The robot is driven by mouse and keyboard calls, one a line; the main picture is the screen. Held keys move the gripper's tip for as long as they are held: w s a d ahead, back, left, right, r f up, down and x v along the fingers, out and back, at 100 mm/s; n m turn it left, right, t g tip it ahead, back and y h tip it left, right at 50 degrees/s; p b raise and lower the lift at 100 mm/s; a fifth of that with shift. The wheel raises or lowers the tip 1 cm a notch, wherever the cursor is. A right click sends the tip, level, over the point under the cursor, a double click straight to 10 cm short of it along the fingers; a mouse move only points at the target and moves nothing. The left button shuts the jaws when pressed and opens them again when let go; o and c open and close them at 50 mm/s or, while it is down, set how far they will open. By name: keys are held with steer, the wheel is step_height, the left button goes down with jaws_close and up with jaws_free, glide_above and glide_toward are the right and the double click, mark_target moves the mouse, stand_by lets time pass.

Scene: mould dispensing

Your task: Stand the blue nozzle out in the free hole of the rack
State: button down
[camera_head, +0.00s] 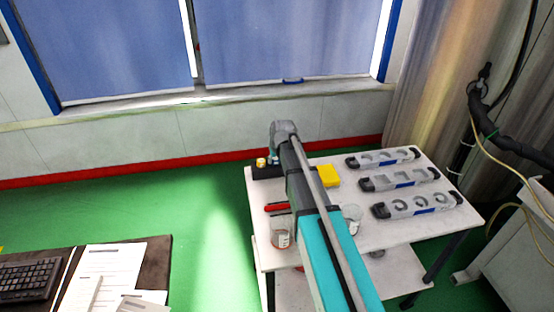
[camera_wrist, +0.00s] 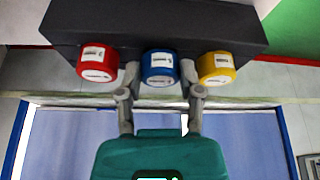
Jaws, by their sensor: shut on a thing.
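The black rack (camera_wrist: 155,22) spans the top of the wrist view and shows in part on the table in the head view (camera_head: 266,172). In the wrist view, a red nozzle (camera_wrist: 97,64), the blue nozzle (camera_wrist: 160,67) and a yellow nozzle (camera_wrist: 215,68) form a row at the rack. My gripper (camera_wrist: 160,73) is shut on the blue nozzle, one finger on each side, between the red and yellow ones. The blue nozzle lines up with the others; I cannot tell how deep it sits. Its hole is hidden. In the head view my arm covers part of the rack.
The white table (camera_head: 365,240) carries three grey moulds (camera_head: 417,204) at the right, a yellow block (camera_head: 328,176), a red item (camera_head: 277,207) and a glass beaker (camera_head: 281,236). Another beaker (camera_head: 352,218) is partly behind my arm. A desk with a keyboard (camera_head: 28,282) stands at left.

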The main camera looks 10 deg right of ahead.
steer(key=shift+f, duration=0.1)
stand_by(0.3)
steer(key=shift+c, duration=0.8)
jaws_free()
step_height(320, 180, up, 2)
steer(key=shift+r+p, duration=0.25)
steer(key=shift+p, duration=0.95)
steer(key=s+r+m+g+p, duration=0.1)
steer(key=s+g, duration=0.3)
steer(key=s, duration=2.4)
steer(key=shift+s+d+m+g+h+p, duration=0.2)
steer(key=shift+m+g+h+p, duration=0.15)
steer(key=shift+p, duration=0.45)
steer(key=shift+r, duration=0.1)
